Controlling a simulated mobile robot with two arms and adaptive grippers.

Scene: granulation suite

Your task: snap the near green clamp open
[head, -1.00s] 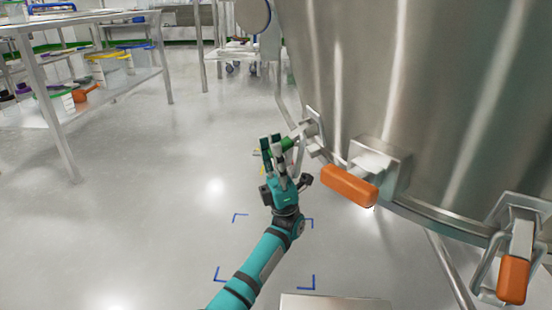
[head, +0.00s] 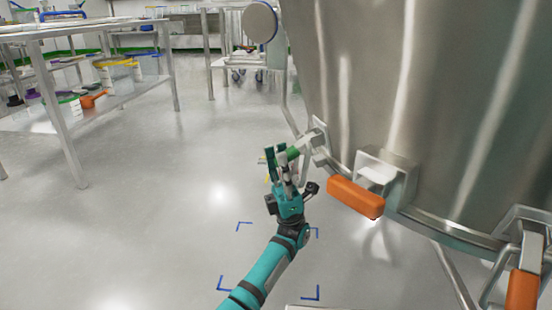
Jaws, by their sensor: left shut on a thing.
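The green clamp (head: 293,153) is on the left side of the steel vessel's lower rim, its green handle partly hidden by my fingers. My left gripper (head: 277,161) reaches up from below and is shut on the green handle. The steel vessel (head: 400,100) fills the right of the head view. My right gripper is not in view.
Two orange-handled clamps sit along the same rim, one in the middle (head: 356,197) and one at the lower right (head: 522,290). A steel shelf table (head: 60,110) with tubs stands at the left. The floor between is clear, with blue corner marks.

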